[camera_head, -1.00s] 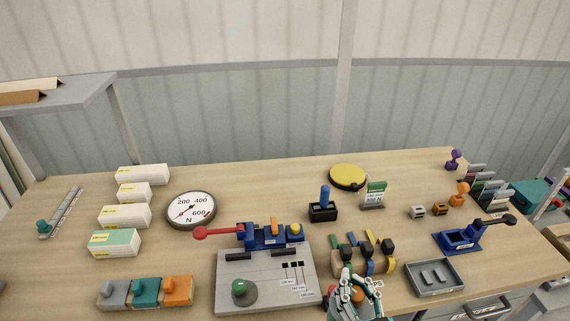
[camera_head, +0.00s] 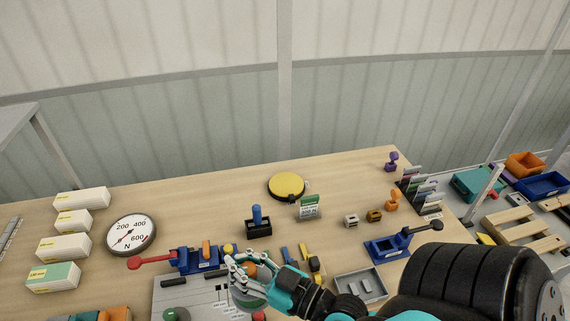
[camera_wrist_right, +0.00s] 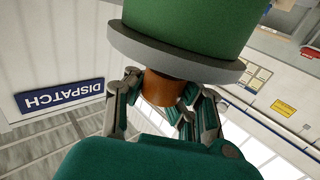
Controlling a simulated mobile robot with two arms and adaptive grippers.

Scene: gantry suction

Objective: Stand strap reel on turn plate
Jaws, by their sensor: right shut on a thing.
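The strap reel shows large in the right wrist view as a green drum (camera_wrist_right: 190,25) with a grey flange and a brown-orange hub. My right gripper (camera_wrist_right: 165,92) is shut on that hub. In the head view my right gripper (camera_head: 243,274) is over the right part of the grey panel, and the reel is mostly hidden behind its fingers. The turn plate appears to be the round yellow disc (camera_head: 286,184) with a dark rim at the back of the bench, apart from the gripper and with nothing on it. My left gripper is not in view.
A black holder with a blue handle (camera_head: 257,220) and a green-topped card (camera_head: 308,207) stand between the gripper and the yellow disc. A grey tray (camera_head: 375,297) and blue lever device (camera_head: 388,249) lie to the right.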

